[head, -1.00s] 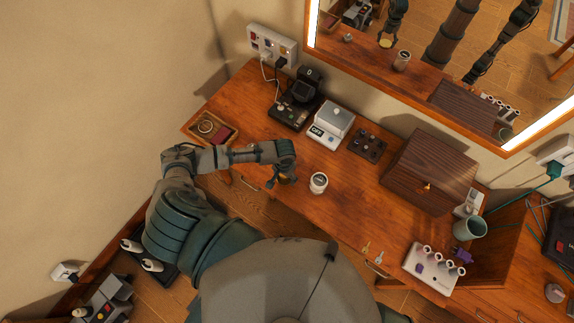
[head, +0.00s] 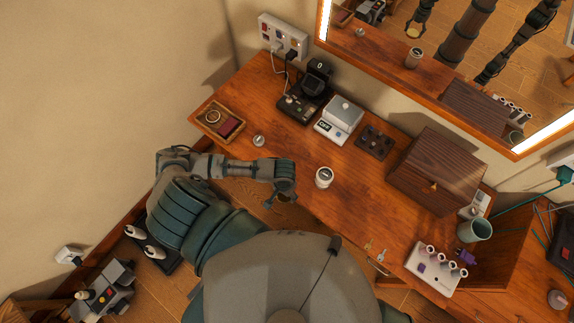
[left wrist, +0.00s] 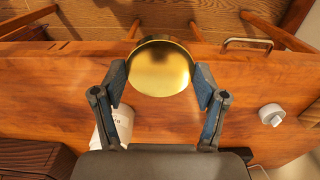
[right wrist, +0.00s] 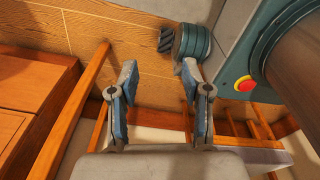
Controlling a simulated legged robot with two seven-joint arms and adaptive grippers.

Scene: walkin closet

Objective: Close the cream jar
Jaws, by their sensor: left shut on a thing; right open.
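The cream jar (head: 324,177) is a small white pot standing upright near the table's front edge. It also shows in the left wrist view (left wrist: 118,122), partly hidden by a finger. My left gripper (head: 286,197) is shut on a round gold lid (left wrist: 161,68), gripped at its sides. It holds the lid left of the jar, near the table's front edge and apart from the jar. The lid is hard to make out in the head view. My right gripper (right wrist: 165,90) is open and empty, over the floor; it is not seen directly in the head view.
A small silver knob-like item (head: 259,141) and a wooden tray (head: 241,124) lie at the table's left. A scale (head: 338,122), a dark wooden box (head: 437,170) and a white rack of small bottles (head: 434,270) stand around. A mirror (head: 470,50) is behind. Table around the jar is clear.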

